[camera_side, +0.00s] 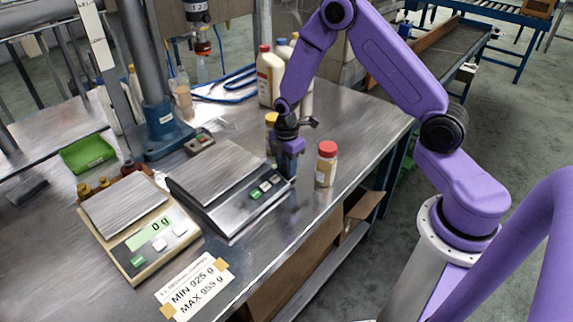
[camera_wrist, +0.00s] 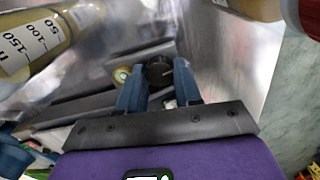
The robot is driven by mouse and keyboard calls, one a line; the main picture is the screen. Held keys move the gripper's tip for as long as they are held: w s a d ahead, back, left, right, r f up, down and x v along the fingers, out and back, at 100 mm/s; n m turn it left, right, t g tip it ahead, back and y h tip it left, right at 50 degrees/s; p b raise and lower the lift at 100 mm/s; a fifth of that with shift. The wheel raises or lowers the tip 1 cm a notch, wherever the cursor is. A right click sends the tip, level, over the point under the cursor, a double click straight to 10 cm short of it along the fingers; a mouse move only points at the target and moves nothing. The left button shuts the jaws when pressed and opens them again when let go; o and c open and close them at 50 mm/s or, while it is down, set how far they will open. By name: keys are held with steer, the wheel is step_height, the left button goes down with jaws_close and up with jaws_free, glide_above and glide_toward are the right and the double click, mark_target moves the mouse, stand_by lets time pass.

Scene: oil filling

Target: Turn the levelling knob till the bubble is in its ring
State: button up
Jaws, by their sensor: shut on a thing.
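My gripper (camera_side: 288,183) is at the back right corner of the dark scale (camera_side: 232,205), pointing down. In the wrist view my gripper's two blue fingers (camera_wrist: 159,82) are shut on the black levelling knob (camera_wrist: 158,68), one on each side. The side view hides the knob behind the fingers. The small round yellow-green bubble level (camera_wrist: 122,74) lies just left of the knob in the wrist view. It is too small to tell where the bubble sits in its ring.
A red-capped jar (camera_side: 326,165) stands close to the right of my gripper. A graduated bottle (camera_wrist: 35,40) is close by in the wrist view. A second scale (camera_side: 130,245) reads 0 g at front left. White bottles (camera_side: 269,78) stand behind.

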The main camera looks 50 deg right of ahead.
steer(key=shift+m, duration=0.7)
steer(key=o, duration=0.8)
steer(key=shift+c, duration=0.2)
step_height(320, 180, up, 18)
steer(key=shift+f, duration=0.25)
